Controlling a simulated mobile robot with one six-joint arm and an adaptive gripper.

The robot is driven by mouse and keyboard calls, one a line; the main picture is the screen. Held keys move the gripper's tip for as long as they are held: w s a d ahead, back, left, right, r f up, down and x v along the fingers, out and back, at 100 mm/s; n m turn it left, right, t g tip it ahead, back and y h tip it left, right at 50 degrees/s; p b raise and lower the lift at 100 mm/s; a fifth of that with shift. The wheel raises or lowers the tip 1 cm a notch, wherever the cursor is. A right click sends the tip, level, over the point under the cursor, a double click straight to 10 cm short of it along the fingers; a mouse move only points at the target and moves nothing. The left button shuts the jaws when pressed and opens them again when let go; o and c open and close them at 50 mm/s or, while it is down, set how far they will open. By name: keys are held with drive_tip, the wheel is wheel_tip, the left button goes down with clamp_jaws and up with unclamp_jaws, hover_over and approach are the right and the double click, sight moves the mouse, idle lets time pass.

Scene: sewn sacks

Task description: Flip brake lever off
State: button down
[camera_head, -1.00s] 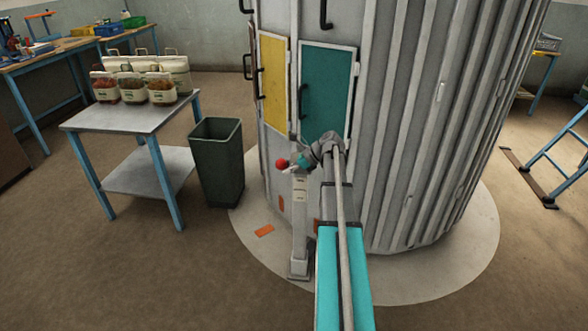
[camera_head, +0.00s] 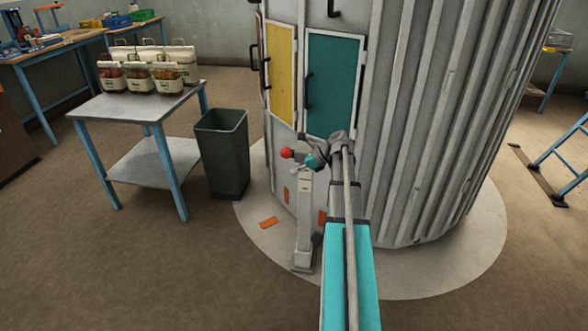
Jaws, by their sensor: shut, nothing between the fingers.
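The brake lever's round red knob (camera_head: 287,152) shows at the top of a pale grey post (camera_head: 303,225), in front of the large ribbed metal cylinder. A short dark piece lies just right of the knob. My gripper (camera_head: 304,166) is shut and empty at the post's top, just right of and slightly below the knob. I cannot tell whether the fingers touch the lever.
The ribbed cylinder (camera_head: 420,130) has a yellow door panel (camera_head: 281,75) and a teal one (camera_head: 332,85) close behind my arm. A dark bin (camera_head: 222,155) and a metal table (camera_head: 130,100) with several small sacks stand to the left. A blue ladder-like frame (camera_head: 560,165) is at right.

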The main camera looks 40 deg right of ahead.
drive_tip(key=s+d+r+p, duration=0.3)
drive_tip(key=d+r+p, duration=0.1)
drive_tip(key=d, duration=0.4)
drive_tip(key=shift+d+r, duration=0.2)
drive_tip(key=shift+d, duration=0.1)
idle(0.4)
drive_tip(key=a+f+n+g+h, duration=0.1)
drive_tip(key=a+f+n+g, duration=0.35)
drive_tip(key=a, duration=0.85)
drive_tip(key=a+f+n+g+h, duration=0.1)
drive_tip(key=a+n+h, duration=0.1)
drive_tip(key=a+n, duration=0.85)
drive_tip(key=s+a+f+n+g+h, duration=0.1)
drive_tip(key=s+a+n+h, duration=0.2)
drive_tip(key=a, duration=0.5)
drive_tip(key=s+a+n, duration=0.4)
drive_tip(key=a+n, duration=0.2)
drive_tip(key=a, duration=0.1)
drive_tip(key=s+a+f+n+g+h, duration=0.1)
drive_tip(key=s+a+n+h, duration=0.2)
drive_tip(key=a, duration=0.5)
wheel_tip(320, 180, up, 17)
drive_tip(key=n+y+p, duration=0.1)
drive_tip(key=p, duration=1.6)
drive_tip(key=shift+d, duration=0.15)
drive_tip(key=shift+t, duration=0.25)
